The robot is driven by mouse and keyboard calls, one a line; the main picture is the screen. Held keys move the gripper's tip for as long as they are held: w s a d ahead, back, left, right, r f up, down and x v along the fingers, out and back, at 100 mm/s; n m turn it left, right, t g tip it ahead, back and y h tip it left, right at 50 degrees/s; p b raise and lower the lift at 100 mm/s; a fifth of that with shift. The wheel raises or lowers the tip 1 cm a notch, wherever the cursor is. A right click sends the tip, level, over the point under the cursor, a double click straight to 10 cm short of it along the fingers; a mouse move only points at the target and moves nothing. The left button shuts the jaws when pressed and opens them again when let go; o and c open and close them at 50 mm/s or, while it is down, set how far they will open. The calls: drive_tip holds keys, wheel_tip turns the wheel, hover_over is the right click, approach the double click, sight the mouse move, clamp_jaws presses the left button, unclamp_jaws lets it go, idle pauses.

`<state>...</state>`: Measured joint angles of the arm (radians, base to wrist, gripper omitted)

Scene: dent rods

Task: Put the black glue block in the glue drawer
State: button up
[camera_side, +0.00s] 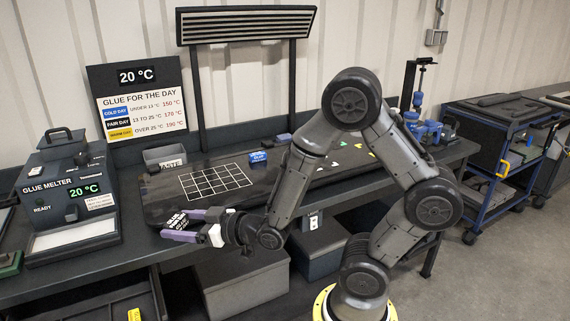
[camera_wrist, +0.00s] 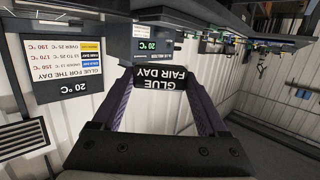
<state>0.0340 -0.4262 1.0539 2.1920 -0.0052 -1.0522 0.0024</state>
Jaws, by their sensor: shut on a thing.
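My gripper (camera_side: 190,226) has purple fingers and is shut on the black glue block (camera_side: 178,220). It holds the block at the front edge of the black work surface, to the right of the glue melter. In the wrist view the block (camera_wrist: 163,79) sits between both fingertips, its label reading "GLUE FAIR DAY". The dark glue melter (camera_side: 68,178) stands at the left with a green 20 °C display. A pale-topped tray-like part (camera_side: 75,238) projects at its front; I cannot tell if this is the glue drawer.
A blue block (camera_side: 258,157) lies near the white grid (camera_side: 215,181) on the work surface. A grey waste bin (camera_side: 165,157) stands behind the grid. The temperature sign (camera_side: 138,100) stands at the back, reading 20 °C. A blue trolley (camera_side: 500,150) is at the far right.

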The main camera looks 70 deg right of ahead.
sight(256, 172)
drive_tip(key=s+d+m+g+h, duration=0.2)
drive_tip(key=s+d+m+h, duration=0.4)
drive_tip(key=d, duration=0.7)
drive_tip(key=s+d+m+g+h, duration=0.3)
drive_tip(key=s+d+h, duration=0.35)
drive_tip(key=d, duration=0.65)
drive_tip(key=f, duration=0.1)
drive_tip(key=s+f+y, duration=0.1)
drive_tip(key=f, duration=0.1)
drive_tip(key=f+y, duration=0.1)
drive_tip(key=shift+s+d+f, duration=0.25)
drive_tip(key=shift+s+d, duration=0.05)
drive_tip(key=shift+f, duration=0.25)
drive_tip(key=shift+w+d+f, duration=0.1)
drive_tip(key=shift+w+d, duration=0.2)
drive_tip(key=r+x, duration=0.1)
drive_tip(key=x, duration=0.4)
drive_tip(key=r+x, duration=0.1)
drive_tip(key=x, duration=0.5)
drive_tip(key=r+x, duration=0.1)
drive_tip(key=x, duration=0.5)
drive_tip(key=shift+w+d+r, duration=0.2)
drive_tip(key=shift+w, duration=0.15)
drive_tip(key=shift+s+f, duration=0.1)
drive_tip(key=shift+f, duration=0.05)
